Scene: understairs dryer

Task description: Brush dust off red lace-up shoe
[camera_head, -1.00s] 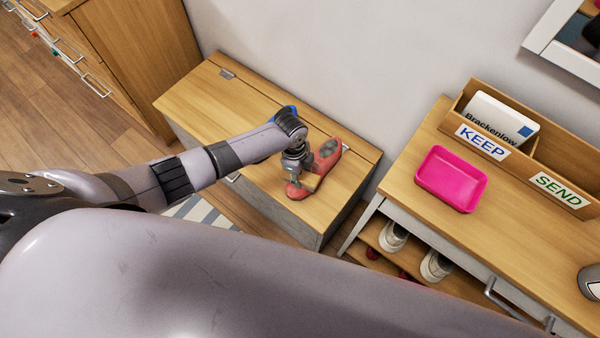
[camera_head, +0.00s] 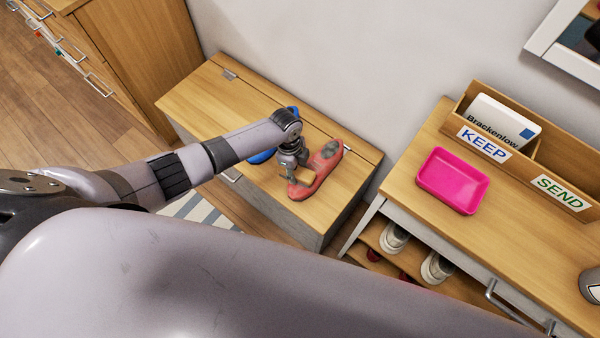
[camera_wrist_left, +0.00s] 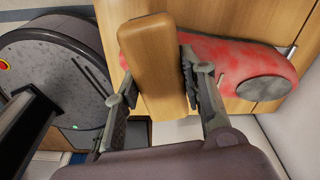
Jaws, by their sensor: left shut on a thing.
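The red lace-up shoe (camera_head: 322,172) lies on the wooden bench top, toe and heel along a diagonal. A dark grey dust patch (camera_head: 330,149) shows on its far end and also in the left wrist view (camera_wrist_left: 262,89). My left gripper (camera_head: 290,180) is shut on a wooden brush (camera_wrist_left: 150,62), above the near-left side of the shoe. In the left wrist view the shoe (camera_wrist_left: 225,55) lies behind the brush and fingers, which hide part of it. I cannot tell whether the bristles touch the shoe. My right gripper is not in view.
A blue object (camera_head: 262,156), partly hidden by my left arm, is beside the shoe on the bench (camera_head: 205,98). A wooden table (camera_head: 410,197) to the right holds a pink tray (camera_head: 452,180) and a KEEP/SEND organizer (camera_head: 520,165). Pale shoes (camera_head: 437,268) are beneath it.

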